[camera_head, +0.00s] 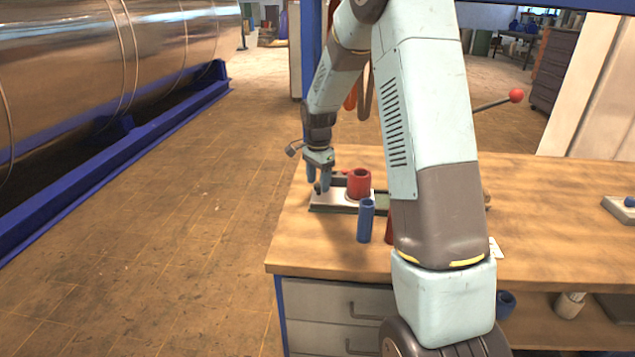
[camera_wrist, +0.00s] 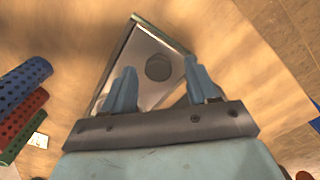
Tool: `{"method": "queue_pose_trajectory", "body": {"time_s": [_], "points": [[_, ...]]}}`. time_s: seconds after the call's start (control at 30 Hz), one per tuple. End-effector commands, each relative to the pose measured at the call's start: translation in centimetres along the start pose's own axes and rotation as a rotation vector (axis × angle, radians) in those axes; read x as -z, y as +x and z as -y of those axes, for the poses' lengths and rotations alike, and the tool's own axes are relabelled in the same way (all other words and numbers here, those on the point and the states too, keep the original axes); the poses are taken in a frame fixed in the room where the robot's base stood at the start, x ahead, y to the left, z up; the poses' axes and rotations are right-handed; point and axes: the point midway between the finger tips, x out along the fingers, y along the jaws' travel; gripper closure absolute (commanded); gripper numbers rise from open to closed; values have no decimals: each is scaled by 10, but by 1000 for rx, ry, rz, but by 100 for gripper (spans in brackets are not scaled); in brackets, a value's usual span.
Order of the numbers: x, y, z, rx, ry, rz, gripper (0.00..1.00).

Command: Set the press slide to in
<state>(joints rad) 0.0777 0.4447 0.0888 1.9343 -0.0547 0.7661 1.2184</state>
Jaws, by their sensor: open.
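A flat metal slide plate (camera_head: 338,198), which looks like the press slide, lies on the wooden bench near its left end. In the wrist view the metal plate (camera_wrist: 133,62) has a dark round knob or recess (camera_wrist: 158,67); I cannot tell which. My gripper (camera_head: 318,181) points down over the plate's left end. In the wrist view my gripper (camera_wrist: 160,78) is open, with one finger on each side of the dark round part; contact cannot be told. A red hollow cylinder (camera_head: 358,184) stands at the plate's right part. My arm hides what lies further right.
A blue tube (camera_head: 366,221) stands in front of the plate, with a partly hidden red tube (camera_head: 389,231) beside it. A red-balled lever (camera_head: 516,95) sticks out behind my arm.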

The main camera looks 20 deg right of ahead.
Motion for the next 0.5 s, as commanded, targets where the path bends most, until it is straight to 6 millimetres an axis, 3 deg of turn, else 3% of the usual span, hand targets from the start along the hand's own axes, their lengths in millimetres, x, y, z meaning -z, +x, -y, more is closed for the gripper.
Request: {"method": "queue_pose_trajectory", "body": {"time_s": [0.4,0.5], "points": [[1,8,0,1,1,-1,41],[1,8,0,1,1,-1,49]]}}
